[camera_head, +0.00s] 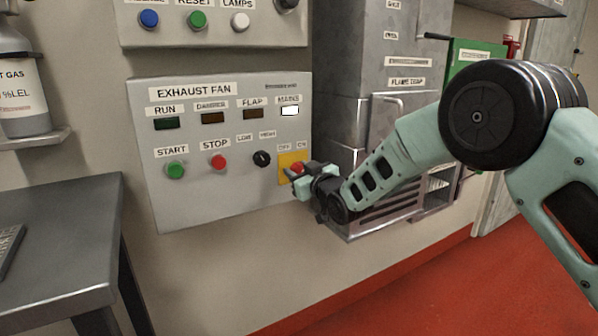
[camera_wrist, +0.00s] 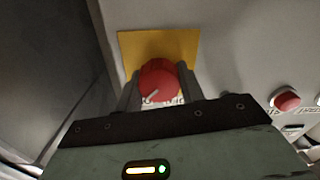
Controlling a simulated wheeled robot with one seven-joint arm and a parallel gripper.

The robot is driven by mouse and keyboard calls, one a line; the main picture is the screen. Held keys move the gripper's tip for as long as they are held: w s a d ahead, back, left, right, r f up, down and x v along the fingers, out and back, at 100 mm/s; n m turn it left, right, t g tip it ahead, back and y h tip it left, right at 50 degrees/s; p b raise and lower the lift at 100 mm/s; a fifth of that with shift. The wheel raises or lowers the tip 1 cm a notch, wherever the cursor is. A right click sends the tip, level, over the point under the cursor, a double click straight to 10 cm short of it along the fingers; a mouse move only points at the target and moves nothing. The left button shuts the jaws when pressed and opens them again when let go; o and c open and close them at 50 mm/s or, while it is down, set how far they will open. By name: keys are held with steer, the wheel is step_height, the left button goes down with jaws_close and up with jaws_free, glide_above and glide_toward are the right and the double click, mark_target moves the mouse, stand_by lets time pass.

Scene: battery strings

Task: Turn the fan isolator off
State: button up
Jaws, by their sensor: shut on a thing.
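The fan isolator is a red rotary knob (camera_head: 297,167) on a yellow plate (camera_head: 284,160), at the lower right of the exhaust fan panel (camera_head: 218,205). OFF and ON labels sit above it, ON at the right. My gripper (camera_head: 297,176) is at the knob. In the wrist view the red knob (camera_wrist: 159,79) sits between my two fingers (camera_wrist: 159,88), which are shut on its sides. Its white pointer mark slants to the lower left there; that view is turned over, so this looks like the ON side. The labels are partly hidden by the knob and gripper.
The white MAINS lamp (camera_head: 290,111) is lit; the RUN lamp (camera_head: 166,123) looks dark. A black selector (camera_head: 262,159), red STOP button (camera_head: 219,162) and green START button (camera_head: 175,170) lie left of the isolator. A grey cabinet (camera_head: 340,70) stands close at the right.

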steer(key=shift+f+n, duration=0.1)
steer(key=shift+n, duration=0.2)
steer(key=n+b, duration=0.3)
steer(key=shift+a+f+n, duration=0.1)
steer(key=shift+a+n, duration=0.05)
steer(key=shift+n, duration=0.25)
steer(key=n+b, duration=0.3)
steer(key=n, duration=0.1)
steer(key=shift+f+n, duration=0.1)
steer(key=shift+n, duration=0.2)
steer(key=n+b, duration=0.3)
steer(key=n, duration=0.1)
steer(key=shift+s, duration=0.1)
steer(key=shift+n+b, duration=1.6)
steer(key=shift+n, duration=0.8)
steer(key=o, duration=1)
